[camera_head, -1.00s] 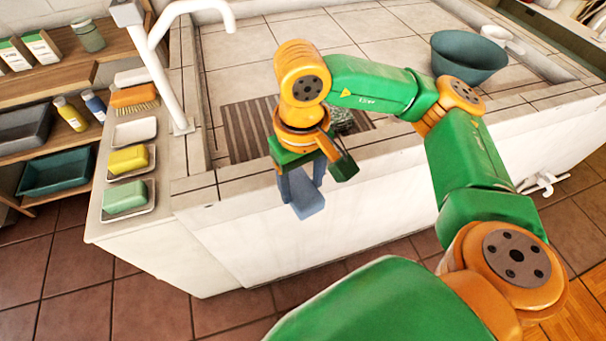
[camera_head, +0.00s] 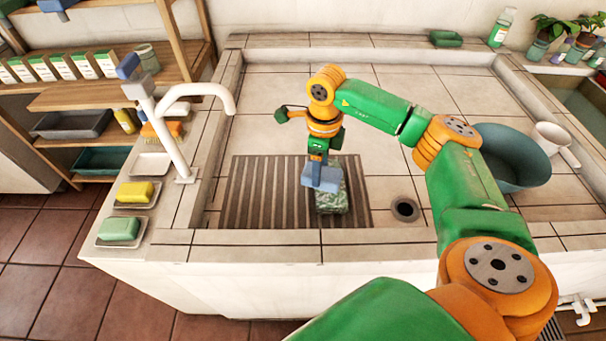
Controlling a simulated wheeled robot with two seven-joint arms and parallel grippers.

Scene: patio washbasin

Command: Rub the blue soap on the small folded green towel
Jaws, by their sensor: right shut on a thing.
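My right gripper (camera_head: 318,163) points down and is shut on the blue soap (camera_head: 320,179), a light blue block. The small folded green towel (camera_head: 333,202), mottled green, lies on the ribbed part of the basin floor. The soap is over the towel's left and upper part and hides some of it. I cannot tell whether the soap touches the towel or hangs just above it. My left gripper is not in view.
The white faucet (camera_head: 175,135) rises at the left. Yellow soap (camera_head: 136,192) and green soap (camera_head: 119,229) lie in dishes on the left ledge. A drain hole (camera_head: 405,208) is right of the towel. A dark teal bowl (camera_head: 512,158) and white mug (camera_head: 552,143) are farther right.

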